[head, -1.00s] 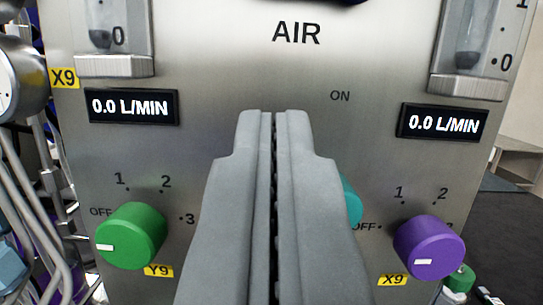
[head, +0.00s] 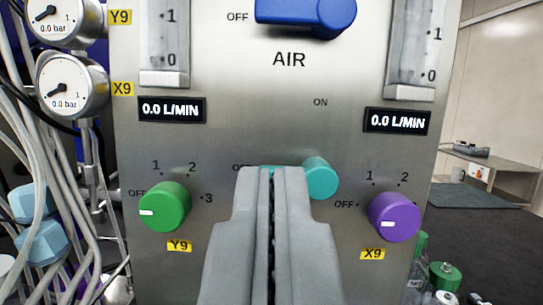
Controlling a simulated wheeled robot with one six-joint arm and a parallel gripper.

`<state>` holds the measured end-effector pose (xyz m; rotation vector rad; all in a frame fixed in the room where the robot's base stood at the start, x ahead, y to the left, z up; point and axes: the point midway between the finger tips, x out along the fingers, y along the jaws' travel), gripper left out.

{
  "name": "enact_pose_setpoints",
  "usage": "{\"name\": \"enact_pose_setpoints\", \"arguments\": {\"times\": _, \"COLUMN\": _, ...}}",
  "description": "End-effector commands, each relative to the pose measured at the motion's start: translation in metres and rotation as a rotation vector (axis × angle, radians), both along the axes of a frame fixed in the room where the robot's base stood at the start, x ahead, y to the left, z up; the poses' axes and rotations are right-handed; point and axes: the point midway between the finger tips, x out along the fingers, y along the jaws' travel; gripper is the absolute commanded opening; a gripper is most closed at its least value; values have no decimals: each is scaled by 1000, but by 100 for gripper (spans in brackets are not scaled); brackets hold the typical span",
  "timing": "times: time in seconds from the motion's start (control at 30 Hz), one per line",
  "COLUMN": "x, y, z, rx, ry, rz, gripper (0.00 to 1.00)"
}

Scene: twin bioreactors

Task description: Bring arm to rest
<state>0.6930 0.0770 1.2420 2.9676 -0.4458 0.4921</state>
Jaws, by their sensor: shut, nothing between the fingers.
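My gripper (head: 273,175) is shut and empty, low in the middle of the head view. It points at the steel control panel (head: 290,135) and covers part of the teal valve handle (head: 320,177). I cannot tell whether its tips touch the handle. The green knob (head: 165,207) is left of my gripper and the purple knob (head: 394,216) is right of it. A blue handle (head: 300,14) is at the top, above the word AIR, with OFF printed to its left. Both flow displays, left (head: 172,109) and right (head: 398,121), read 0.0 L/MIN.
Two round gauges (head: 71,85) stand at the left, with pale tubes (head: 45,165) and blue fittings (head: 42,240) below them. Green-capped bottles (head: 444,275) are at the lower right. Open dark floor and a bench (head: 495,172) lie beyond the panel's right edge.

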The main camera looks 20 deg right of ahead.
Motion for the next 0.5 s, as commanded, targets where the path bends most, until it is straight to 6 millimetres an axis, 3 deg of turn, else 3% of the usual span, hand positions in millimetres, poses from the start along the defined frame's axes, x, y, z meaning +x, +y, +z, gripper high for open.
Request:
{"name": "enact_pose_setpoints", "arguments": {"times": 0.17, "x": -15, "y": -6, "z": 6, "rx": 3, "ry": -7, "rz": 32, "gripper": 0}}
{"name": "enact_pose_setpoints", "arguments": {"times": 0.5, "x": -104, "y": -26, "z": 9, "rx": 17, "ry": 22, "rz": 217, "gripper": 0}}
